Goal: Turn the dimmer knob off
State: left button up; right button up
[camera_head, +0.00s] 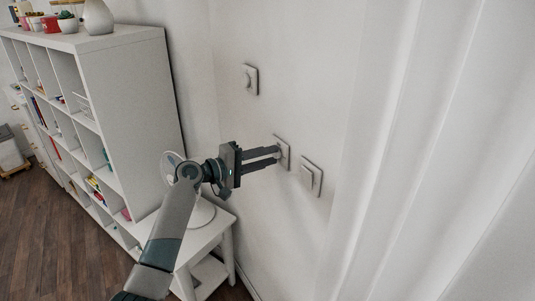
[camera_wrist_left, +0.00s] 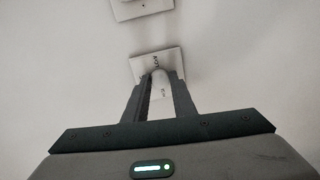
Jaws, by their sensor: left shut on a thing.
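The white dimmer knob (camera_wrist_left: 160,82) shows in the left wrist view, standing out from a square white wall plate (camera_wrist_left: 141,67) with small dark lettering. In the head view the same plate (camera_head: 285,152) is the middle of three on the wall. My left gripper (camera_head: 277,152) reaches to this plate from the left. In the left wrist view its two fingers (camera_wrist_left: 160,92) lie on either side of the knob and are shut on it. The fingers hide part of the knob, and I cannot read its setting. My right gripper is not in view.
One wall fixture (camera_head: 250,80) is up and to the left, another (camera_head: 311,177) close at the lower right. A white curtain (camera_head: 430,150) hangs at the right. A white shelf unit (camera_head: 135,100) and a small white table (camera_head: 190,238) with a fan (camera_head: 201,213) stand at the left.

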pick_arm(q)
jog(key=n+p, duration=0.3)
jog(key=n, duration=0.6)
jog(key=n+h+p, duration=0.1)
jog(key=n+p, duration=0.2)
jog(key=n, duration=0.6)
jog(key=shift+w+a+f+n+g, duration=0.1)
jog(key=shift+w+f+n+g, duration=0.05)
jog(key=shift+n+g, duration=0.2)
jog(key=o, duration=1.1)
jog(key=shift+c, duration=0.2)
jog(key=shift+a, duration=0.1)
